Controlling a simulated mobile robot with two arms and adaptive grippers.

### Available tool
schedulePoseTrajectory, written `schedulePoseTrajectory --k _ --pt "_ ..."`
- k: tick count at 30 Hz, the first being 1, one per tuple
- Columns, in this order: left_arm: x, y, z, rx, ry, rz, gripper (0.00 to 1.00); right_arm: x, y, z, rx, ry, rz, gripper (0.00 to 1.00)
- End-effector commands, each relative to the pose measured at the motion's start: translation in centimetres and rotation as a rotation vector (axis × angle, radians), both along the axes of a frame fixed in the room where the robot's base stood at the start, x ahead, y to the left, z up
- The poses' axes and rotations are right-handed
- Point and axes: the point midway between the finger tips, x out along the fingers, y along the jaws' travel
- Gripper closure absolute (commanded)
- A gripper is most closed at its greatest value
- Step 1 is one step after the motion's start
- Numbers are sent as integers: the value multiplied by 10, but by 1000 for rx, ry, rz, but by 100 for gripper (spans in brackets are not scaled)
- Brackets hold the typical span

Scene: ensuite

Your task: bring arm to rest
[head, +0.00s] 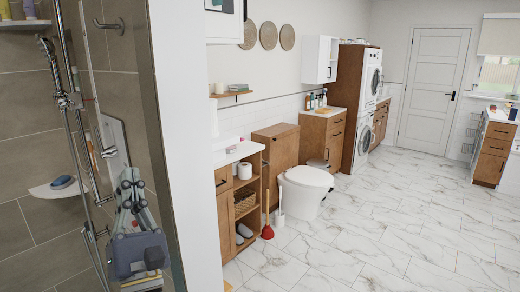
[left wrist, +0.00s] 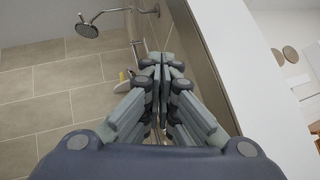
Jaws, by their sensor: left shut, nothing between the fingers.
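My left gripper (head: 131,180) shows at the lower left of the head view, in front of the tiled shower. Its fingers point up and are shut with nothing between them. In the left wrist view my left gripper (left wrist: 163,62) fills the middle, its fingertips together. A shower head (left wrist: 87,28) on its arm shows beyond it at the upper left. My right gripper is in neither view.
A white wall end (head: 185,150) stands just right of my left gripper. Beyond it are a wooden vanity (head: 225,205), a toilet (head: 304,190), a red plunger (head: 267,231) and stacked washers (head: 370,75). The marble floor (head: 400,225) at right is clear.

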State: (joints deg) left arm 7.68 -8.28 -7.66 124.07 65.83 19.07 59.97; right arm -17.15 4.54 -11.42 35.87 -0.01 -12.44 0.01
Motion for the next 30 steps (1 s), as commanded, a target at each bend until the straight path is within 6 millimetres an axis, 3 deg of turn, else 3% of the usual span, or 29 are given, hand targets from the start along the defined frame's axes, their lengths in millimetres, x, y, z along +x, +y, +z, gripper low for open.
schedulePoseTrajectory --k 8,14,18,22,26,30 --pt "2 -42 -23 324 123 23 100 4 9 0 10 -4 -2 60" --pt "3 -86 -70 702 266 32 100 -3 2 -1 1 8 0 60" --pt "-4 -121 -139 1099 413 21 100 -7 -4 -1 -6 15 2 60" --pt "-23 -137 -215 1469 545 -22 100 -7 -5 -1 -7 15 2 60" --pt "-56 -135 -295 1833 668 -107 100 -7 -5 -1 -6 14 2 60" --pt "-106 -113 -371 2195 784 -251 100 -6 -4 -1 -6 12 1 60"
